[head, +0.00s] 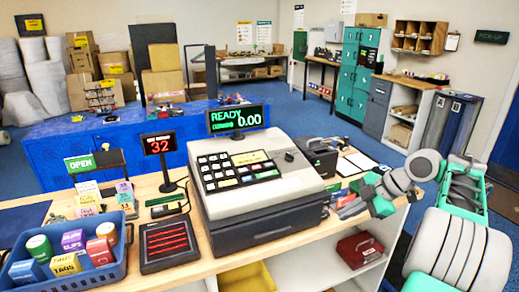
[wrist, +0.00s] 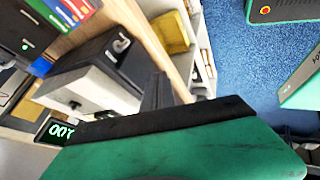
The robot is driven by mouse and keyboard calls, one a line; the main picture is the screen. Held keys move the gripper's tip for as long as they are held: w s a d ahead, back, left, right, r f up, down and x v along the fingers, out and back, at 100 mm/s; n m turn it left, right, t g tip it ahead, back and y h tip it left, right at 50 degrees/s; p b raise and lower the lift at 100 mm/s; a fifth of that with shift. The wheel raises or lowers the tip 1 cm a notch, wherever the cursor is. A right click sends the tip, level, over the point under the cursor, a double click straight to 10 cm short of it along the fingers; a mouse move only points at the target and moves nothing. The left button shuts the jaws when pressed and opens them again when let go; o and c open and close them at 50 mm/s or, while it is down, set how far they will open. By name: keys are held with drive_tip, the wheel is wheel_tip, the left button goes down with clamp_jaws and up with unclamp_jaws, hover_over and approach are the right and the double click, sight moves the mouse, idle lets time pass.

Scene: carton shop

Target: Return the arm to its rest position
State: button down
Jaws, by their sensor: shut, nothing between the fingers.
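My arm (head: 455,215) reaches in from the right of the head view, bent, with its grey and green links over the right end of the counter. My gripper (head: 349,208) is at the counter's front edge, just right of the cash register (head: 255,185). In the wrist view the dark fingers of my gripper (wrist: 157,85) are together and hold nothing, beyond the green palm. The wrist view is turned, with the register (wrist: 95,85) left of the fingers.
The wooden counter (head: 175,262) holds a blue basket (head: 75,265) of small boxes, a red-lit panel (head: 168,243) and displays. A red box (head: 360,249) sits on the shelf below my gripper. Teal lockers (head: 358,65) stand behind. Blue floor is open beyond the counter.

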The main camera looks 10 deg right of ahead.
drive_tip(key=s+d+f+m+h, duration=0.1)
drive_tip(key=d+f+m, duration=0.4)
drive_tip(key=f+m, duration=0.75)
drive_tip(key=s+a+f+m+g+h, duration=0.1)
drive_tip(key=s+a+f+m+g, duration=0.1)
drive_tip(key=s+m, duration=0.35)
drive_tip(key=s+a+f+m+g+h, duration=0.1)
drive_tip(key=s+a+f+m+g, duration=0.15)
drive_tip(key=s+m, duration=0.3)
drive_tip(key=s+a+r+h, duration=0.3)
drive_tip(key=s+a, duration=0.4)
drive_tip(key=a, duration=0.5)
drive_tip(key=w+a+r+n+t, duration=0.3)
drive_tip(key=a+r+n, duration=0.3)
drive_tip(key=a, duration=0.6)
drive_tip(key=shift+w+r+y, duration=0.25)
drive_tip(key=shift+r+y, duration=0.05)
drive_tip(key=shift+r, duration=0.2)
